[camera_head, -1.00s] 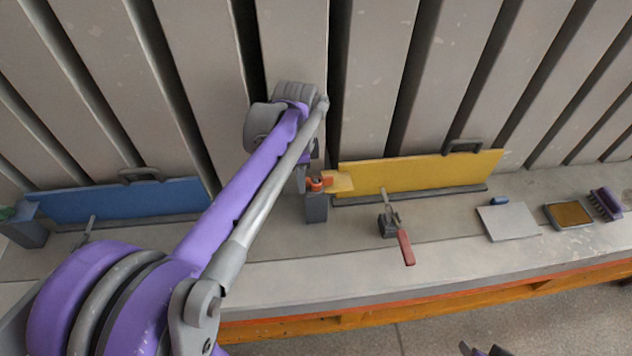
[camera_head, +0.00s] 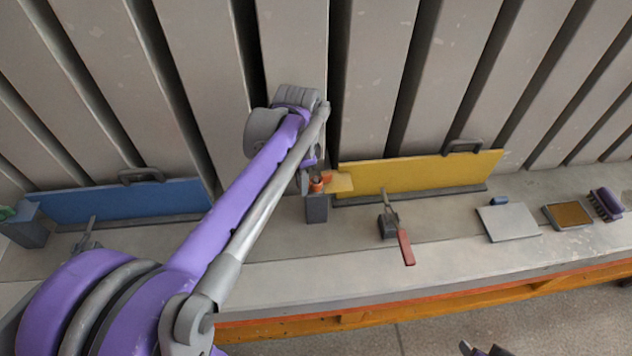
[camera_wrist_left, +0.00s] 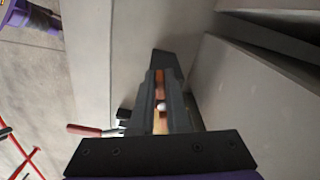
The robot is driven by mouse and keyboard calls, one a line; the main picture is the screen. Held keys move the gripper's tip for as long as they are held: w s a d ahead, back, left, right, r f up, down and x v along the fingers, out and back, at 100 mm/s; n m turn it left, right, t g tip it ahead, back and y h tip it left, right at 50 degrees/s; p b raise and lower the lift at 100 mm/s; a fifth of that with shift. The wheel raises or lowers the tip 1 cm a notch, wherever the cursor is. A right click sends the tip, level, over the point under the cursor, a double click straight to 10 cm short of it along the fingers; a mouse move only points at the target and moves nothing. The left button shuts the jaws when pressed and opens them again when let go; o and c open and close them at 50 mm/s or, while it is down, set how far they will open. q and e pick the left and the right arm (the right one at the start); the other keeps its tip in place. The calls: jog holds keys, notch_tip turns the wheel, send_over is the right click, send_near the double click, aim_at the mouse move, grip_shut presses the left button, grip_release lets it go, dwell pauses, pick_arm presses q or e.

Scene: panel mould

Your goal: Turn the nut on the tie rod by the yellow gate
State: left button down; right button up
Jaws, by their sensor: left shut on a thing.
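The yellow gate (camera_head: 420,174) stands upright on the bench in the head view. At its left end an orange nut (camera_head: 317,185) sits at a grey block (camera_head: 317,209), beside a small yellow plate (camera_head: 341,183). My left gripper (camera_head: 306,182) is at the nut, largely hidden by my arm in the head view. In the left wrist view its dark fingers (camera_wrist_left: 160,95) are shut on the nut, with orange and a pale rod end showing between them. The rod is mostly hidden. Only dark tips of what looks like my right gripper (camera_head: 484,350) show at the bottom edge.
A red-handled clamp (camera_head: 405,246) stands in front of the gate. A blue gate (camera_head: 125,201) is at left. A grey plate (camera_head: 508,222), a tray (camera_head: 568,215) and a purple brush (camera_head: 605,204) lie at right.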

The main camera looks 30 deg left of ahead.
pick_arm(q)
jog(key=shift+s+d+n, duration=0.1)
jog(key=shift+d+n, duration=0.15)
jog(key=shift+n, duration=0.65)
jog(key=shift+s+d+n, duration=0.1)
jog(key=shift+d+n, duration=0.15)
jog(key=shift+n, duration=0.65)
jog(key=n, duration=0.1)
jog(key=d+n, duration=0.1)
jog(key=n, duration=0.1)
jog(key=shift+s, duration=0.1)
jog(key=shift+d+n, duration=0.25)
jog(key=shift+n, duration=0.7)
jog(key=shift+d+n, duration=0.25)
jog(key=shift+n, duration=0.7)
